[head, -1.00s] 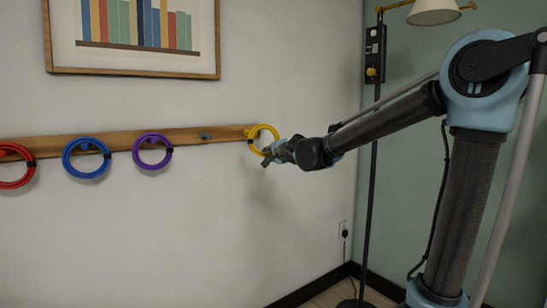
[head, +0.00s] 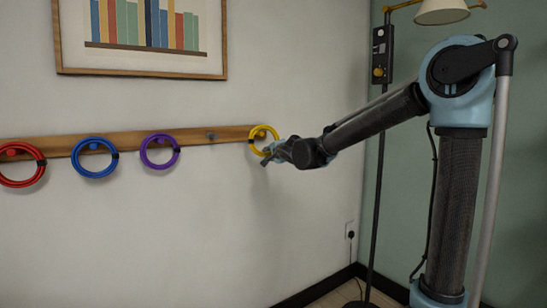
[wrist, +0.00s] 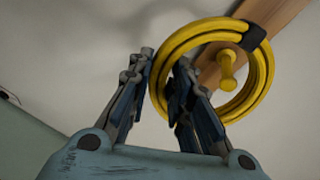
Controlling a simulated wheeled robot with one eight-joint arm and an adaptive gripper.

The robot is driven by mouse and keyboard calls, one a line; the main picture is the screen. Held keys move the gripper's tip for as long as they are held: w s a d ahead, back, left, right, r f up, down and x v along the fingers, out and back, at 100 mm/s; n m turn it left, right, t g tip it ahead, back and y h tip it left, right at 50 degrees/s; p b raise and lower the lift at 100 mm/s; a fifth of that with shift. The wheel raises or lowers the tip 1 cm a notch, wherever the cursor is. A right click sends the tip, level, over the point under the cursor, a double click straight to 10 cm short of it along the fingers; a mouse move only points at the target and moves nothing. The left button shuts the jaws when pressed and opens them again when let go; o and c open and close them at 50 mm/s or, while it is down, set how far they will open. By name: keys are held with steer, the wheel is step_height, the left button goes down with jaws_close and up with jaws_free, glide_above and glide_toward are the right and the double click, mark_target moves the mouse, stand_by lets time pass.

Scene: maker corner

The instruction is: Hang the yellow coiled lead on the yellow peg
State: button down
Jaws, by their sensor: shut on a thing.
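The yellow coiled lead (head: 251,148) is a ring with a black band, held up at the right end of the wooden rail. The yellow peg (head: 261,134) shows inside the ring's opening. In the wrist view the peg (wrist: 227,71) points through the opening of the coil (wrist: 262,85), apart from its inner edge as far as I can see. My gripper (head: 268,156) is shut on the side of the coil nearest it. In the wrist view my gripper's fingers (wrist: 163,75) stand either side of the coil's left part. Whether the peg bears any weight I cannot tell.
The wooden rail (head: 228,134) also carries red (head: 41,170), blue (head: 114,167) and purple (head: 176,160) coils on pegs. A grey peg (head: 211,135) is bare. A floor lamp (head: 377,190) stands right of the rail; a framed picture (head: 140,72) hangs above.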

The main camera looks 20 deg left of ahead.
steer(key=shift+w+a+f, duration=0.25)
steer(key=shift+w+a, duration=0.55)
steer(key=shift+a, duration=0.15)
steer(key=shift+w+a+f, duration=0.25)
steer(key=shift+w+a, duration=0.5)
steer(key=shift+a, duration=0.15)
steer(key=shift+f, duration=0.1)
steer(key=c, duration=1.4)
jaws_free()
steer(key=shift+o, duration=0.2)
